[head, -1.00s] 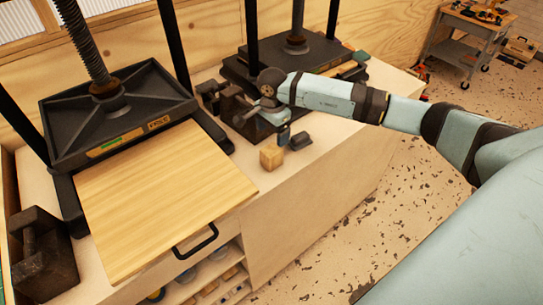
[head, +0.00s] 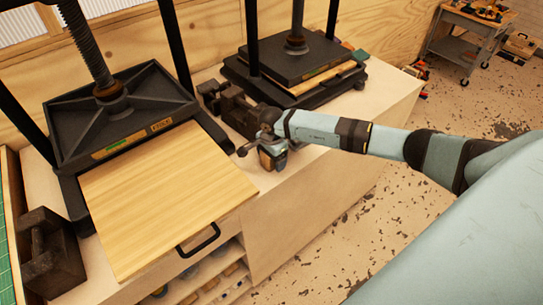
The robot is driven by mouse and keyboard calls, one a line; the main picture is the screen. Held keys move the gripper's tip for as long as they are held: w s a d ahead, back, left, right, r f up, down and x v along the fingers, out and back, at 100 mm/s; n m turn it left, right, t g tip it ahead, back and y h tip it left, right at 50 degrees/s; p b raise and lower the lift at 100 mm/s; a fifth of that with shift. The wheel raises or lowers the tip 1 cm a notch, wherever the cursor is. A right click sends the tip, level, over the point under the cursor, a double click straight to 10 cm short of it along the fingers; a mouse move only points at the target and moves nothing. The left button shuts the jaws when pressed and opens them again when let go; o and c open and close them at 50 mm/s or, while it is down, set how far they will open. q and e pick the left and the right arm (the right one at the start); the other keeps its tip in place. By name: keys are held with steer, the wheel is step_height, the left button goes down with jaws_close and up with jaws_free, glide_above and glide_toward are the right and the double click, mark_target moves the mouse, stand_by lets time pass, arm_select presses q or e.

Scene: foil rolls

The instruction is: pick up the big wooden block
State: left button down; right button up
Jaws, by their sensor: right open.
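The wooden block (head: 266,161) stands near the front edge of the bench top, right of the light wooden board, and is mostly hidden by my right gripper. My right gripper (head: 272,161) points down over it with its jaws open. The fingers are close to the block's sides, but I cannot tell whether they touch it. My left gripper is not in view.
A press (head: 118,112) with the wooden board (head: 165,190) and its black handle (head: 198,240) stands left. A second press (head: 296,66) stands behind. Dark iron weights (head: 232,106) lie behind my right gripper; another (head: 48,250) sits at left.

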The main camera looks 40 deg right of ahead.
steer(key=shift+c, duration=0.2)
steer(key=c, duration=1)
steer(key=shift+r, duration=0.15)
